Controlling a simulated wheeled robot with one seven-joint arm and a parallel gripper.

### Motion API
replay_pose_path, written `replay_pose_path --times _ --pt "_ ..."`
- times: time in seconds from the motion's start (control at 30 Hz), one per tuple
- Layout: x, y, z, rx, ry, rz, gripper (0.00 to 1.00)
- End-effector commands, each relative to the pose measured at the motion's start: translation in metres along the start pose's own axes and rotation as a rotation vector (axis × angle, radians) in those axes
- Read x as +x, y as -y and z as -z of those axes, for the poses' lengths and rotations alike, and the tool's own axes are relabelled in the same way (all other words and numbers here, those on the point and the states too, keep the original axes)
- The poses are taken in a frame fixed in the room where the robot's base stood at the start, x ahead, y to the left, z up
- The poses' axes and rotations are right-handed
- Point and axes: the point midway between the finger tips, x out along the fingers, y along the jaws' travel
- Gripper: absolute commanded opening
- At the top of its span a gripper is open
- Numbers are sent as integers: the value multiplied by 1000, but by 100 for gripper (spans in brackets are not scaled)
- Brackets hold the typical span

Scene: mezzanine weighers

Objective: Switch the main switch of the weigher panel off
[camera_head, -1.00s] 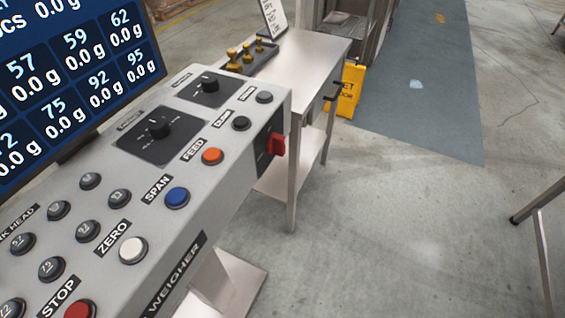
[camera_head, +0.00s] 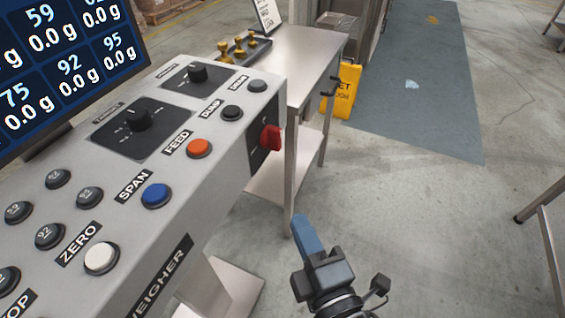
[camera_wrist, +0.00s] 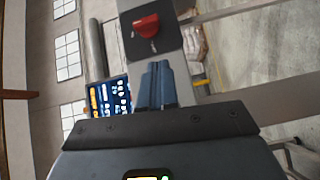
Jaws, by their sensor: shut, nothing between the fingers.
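The weigher panel (camera_head: 222,172) is a grey sloped console at the left in the head view. Its main switch is a red rotary handle (camera_head: 271,138) on a dark plate (camera_head: 256,158) on the panel's right end face. In the wrist view the red handle (camera_wrist: 147,26) sits on its dark plate near the top, beyond my fingertips. My gripper (camera_head: 303,222) has blue fingers and is shut and empty. It is in front of the end face, below and right of the switch in the head view, apart from it. The fingers also show in the wrist view (camera_wrist: 156,68).
The panel top carries orange, blue, white and black buttons and two black knobs (camera_head: 138,119). A screen (camera_head: 70,70) stands at the upper left. A steel table (camera_head: 300,60) with brass weights (camera_head: 238,46) is behind. A yellow wet-floor sign (camera_head: 342,90) stands beside it.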

Motion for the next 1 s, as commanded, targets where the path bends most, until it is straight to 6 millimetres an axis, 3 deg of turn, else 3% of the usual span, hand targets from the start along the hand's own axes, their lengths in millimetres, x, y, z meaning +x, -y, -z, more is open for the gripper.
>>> replay_pose_path --times 0.2,0.67,0.83,1.0 --pt "23 -3 13 -96 -21 -17 0" --pt "28 -4 13 -102 -21 -18 0" --pt "46 -6 14 -103 -21 -20 0" --pt "78 -7 14 -102 -21 -20 0"
